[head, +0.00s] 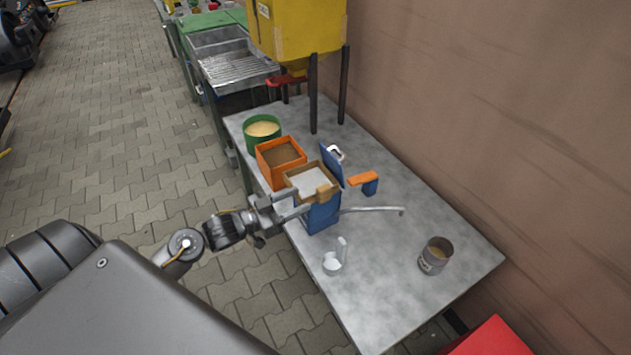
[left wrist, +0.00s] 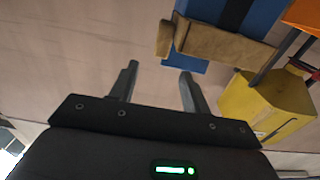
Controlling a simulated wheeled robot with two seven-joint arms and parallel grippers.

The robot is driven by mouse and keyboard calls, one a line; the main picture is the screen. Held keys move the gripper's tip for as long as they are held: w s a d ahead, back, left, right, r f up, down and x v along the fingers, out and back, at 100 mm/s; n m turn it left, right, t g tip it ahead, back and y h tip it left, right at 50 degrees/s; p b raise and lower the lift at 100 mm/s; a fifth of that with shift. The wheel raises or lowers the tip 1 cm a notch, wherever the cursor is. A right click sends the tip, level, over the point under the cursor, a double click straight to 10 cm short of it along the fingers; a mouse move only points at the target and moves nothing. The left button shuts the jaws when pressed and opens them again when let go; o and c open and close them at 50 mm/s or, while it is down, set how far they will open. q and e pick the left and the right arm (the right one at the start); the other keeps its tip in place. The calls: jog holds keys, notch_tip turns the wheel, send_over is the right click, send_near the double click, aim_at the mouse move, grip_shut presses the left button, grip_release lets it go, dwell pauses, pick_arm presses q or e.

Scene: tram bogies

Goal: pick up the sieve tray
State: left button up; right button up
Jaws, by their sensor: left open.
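The sieve tray (head: 310,181), a wooden frame with a pale floor, sits on top of a blue stand (head: 322,217) on the metal table. Its tan wooden edge with a notched block (left wrist: 215,45) shows at the top of the left wrist view, with blue parts behind it. My left gripper (head: 296,210) is at the near side of the tray and stand. In the left wrist view its two fingers (left wrist: 160,70) are apart with nothing between them. The tan block lies beyond the fingertips, up and to the right, apparently untouched. My right gripper is not in view.
An orange box (head: 268,160) with brown contents stands just behind the tray. A green tub (head: 262,122) is farther back. A yellow hopper (head: 300,28) rises behind.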

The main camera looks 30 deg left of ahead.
aim_at(330, 185)
pick_arm(q)
jog(key=x, duration=0.5)
jog(key=shift+w+d+f+p, duration=0.1)
jog(key=shift+w+d+p, duration=0.05)
jog(key=shift+w+p, duration=0.2)
jog(key=shift+w+d, duration=0.15)
jog(key=shift+w, duration=0.05)
jog(key=p+x, duration=0.1)
jog(key=x, duration=0.3)
jog(key=shift+w+d, duration=0.15)
jog(key=shift+w, duration=0.15)
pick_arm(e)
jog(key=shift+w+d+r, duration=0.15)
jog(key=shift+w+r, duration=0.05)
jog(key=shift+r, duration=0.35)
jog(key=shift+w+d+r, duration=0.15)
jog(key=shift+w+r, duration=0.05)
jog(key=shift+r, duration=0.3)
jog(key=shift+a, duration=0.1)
pick_arm(q)
jog(key=shift+c, duration=0.9)
grip_shut()
